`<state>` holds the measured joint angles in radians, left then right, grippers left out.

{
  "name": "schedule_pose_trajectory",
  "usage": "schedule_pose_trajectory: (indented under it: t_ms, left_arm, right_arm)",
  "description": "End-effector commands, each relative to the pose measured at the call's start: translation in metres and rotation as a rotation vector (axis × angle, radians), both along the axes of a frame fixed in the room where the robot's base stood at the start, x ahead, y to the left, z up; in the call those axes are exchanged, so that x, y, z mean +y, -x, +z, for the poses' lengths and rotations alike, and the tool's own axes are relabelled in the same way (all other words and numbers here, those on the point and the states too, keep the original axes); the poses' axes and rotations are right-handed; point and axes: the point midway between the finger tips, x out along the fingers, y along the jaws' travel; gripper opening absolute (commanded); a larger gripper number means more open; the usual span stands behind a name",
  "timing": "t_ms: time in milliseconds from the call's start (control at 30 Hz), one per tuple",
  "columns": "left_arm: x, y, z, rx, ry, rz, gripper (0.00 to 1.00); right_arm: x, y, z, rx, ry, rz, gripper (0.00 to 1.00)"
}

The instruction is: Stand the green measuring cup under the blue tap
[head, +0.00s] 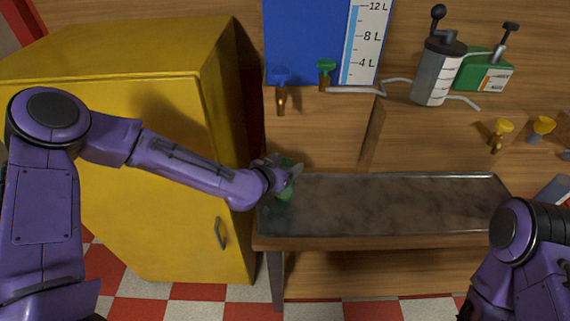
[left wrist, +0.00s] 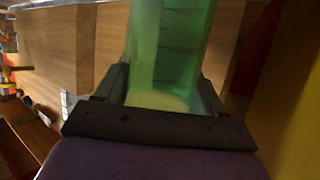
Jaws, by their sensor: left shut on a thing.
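The green measuring cup (head: 285,193) is at the left end of the dark bench top, mostly hidden behind my left gripper (head: 284,174). In the left wrist view the see-through green cup (left wrist: 172,48) stands between the two fingers of my left gripper (left wrist: 163,90), which is shut on it. I cannot tell whether the cup's base touches the bench. The blue tap (head: 280,78) is on the wall above the cup, with its brass spout pointing down. My right arm shows at the lower right, but its gripper is out of view.
The bench top (head: 400,203) is clear to the right of the cup. A yellow cabinet (head: 120,165) stands close on the left. A green tap (head: 326,70) is right of the blue one. A grey canister (head: 438,75), a green container (head: 484,72) and yellow taps (head: 502,128) are at the right.

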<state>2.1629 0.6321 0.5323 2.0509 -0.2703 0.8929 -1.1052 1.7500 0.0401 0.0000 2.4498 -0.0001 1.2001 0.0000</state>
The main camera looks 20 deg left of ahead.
Motion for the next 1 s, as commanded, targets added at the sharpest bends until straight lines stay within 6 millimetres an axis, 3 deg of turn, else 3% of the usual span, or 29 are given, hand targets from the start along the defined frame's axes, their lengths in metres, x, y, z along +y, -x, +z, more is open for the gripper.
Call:
schedule_pose_trajectory:
  t_ms: [133,167,233,600,1000]
  left_arm:
    - [0.0,0.0,-0.005,0.0,0.0,-0.001,0.32]
    - [0.0,0.0,-0.005,0.0,0.0,-0.001,0.72]
    - [0.0,0.0,-0.003,0.0,0.0,-0.001,0.94]
    - [0.0,0.003,0.003,0.0,0.001,-0.001,0.94]
    - [0.023,0.087,0.039,-0.002,0.001,-0.002,0.94]
  right_arm:
    - [0.0,0.0,-0.004,0.0,0.0,0.0,0.43]
    - [0.0,0.0,-0.004,0.0,0.0,0.0,0.43]
    - [0.0,0.0,-0.003,0.0,0.0,0.0,0.43]
    - [0.0,0.0,0.001,0.0,0.0,0.0,0.43]
    - [0.0,0.0,-0.005,0.0,0.0,0.0,0.43]
